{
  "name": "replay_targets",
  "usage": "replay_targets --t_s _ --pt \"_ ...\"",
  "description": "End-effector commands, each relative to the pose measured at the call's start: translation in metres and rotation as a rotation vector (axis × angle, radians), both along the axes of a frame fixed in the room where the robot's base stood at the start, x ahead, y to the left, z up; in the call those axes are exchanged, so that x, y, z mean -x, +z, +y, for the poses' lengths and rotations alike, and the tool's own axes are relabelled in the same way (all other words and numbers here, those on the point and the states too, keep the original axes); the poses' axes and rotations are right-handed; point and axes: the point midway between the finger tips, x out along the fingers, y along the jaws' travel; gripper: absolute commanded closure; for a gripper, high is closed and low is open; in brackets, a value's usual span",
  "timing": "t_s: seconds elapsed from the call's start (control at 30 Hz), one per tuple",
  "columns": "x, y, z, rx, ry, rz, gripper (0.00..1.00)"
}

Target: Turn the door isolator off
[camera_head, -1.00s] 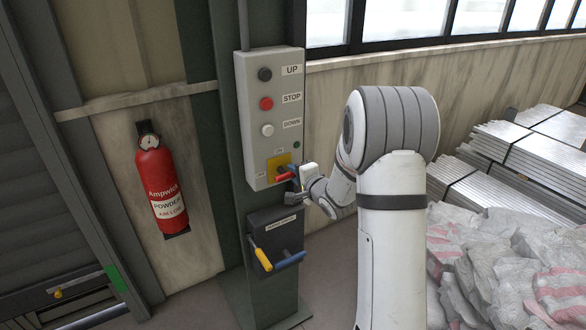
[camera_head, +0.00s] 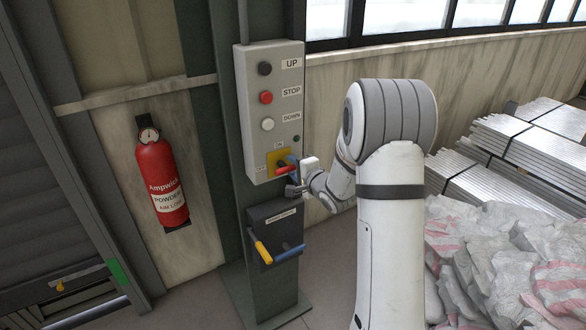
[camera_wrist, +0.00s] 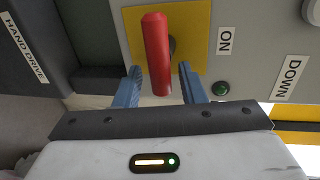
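The door isolator is a red handle (camera_head: 285,171) on a yellow plate (camera_head: 272,158) low on the grey control box (camera_head: 270,110). The head view shows an ON label above the plate and an OFF label at its left. The handle lies roughly level across the plate. In the wrist view the red handle (camera_wrist: 156,50) stands between the two blue fingers of my gripper (camera_wrist: 160,90), with a visible gap on both sides. The gripper is open and does not appear to press on the handle. The ON label (camera_wrist: 226,40) shows right of the plate.
The box carries UP, STOP and DOWN buttons and a green lamp (camera_wrist: 221,89). Below it is a dark hand drive box (camera_head: 275,222) with a yellow and a blue handle. A fire extinguisher (camera_head: 160,180) hangs at left. Metal bundles (camera_head: 525,150) and sacks (camera_head: 500,250) lie at right.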

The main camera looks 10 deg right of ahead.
Motion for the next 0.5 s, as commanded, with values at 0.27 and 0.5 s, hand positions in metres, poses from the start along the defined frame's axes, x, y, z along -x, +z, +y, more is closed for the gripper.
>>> replay_targets --t_s 0.27,0.5 --pt "0.010 0.002 -0.004 0.001 -0.001 -0.001 0.63" --pt "0.049 0.009 -0.017 0.000 -0.003 -0.001 0.63"
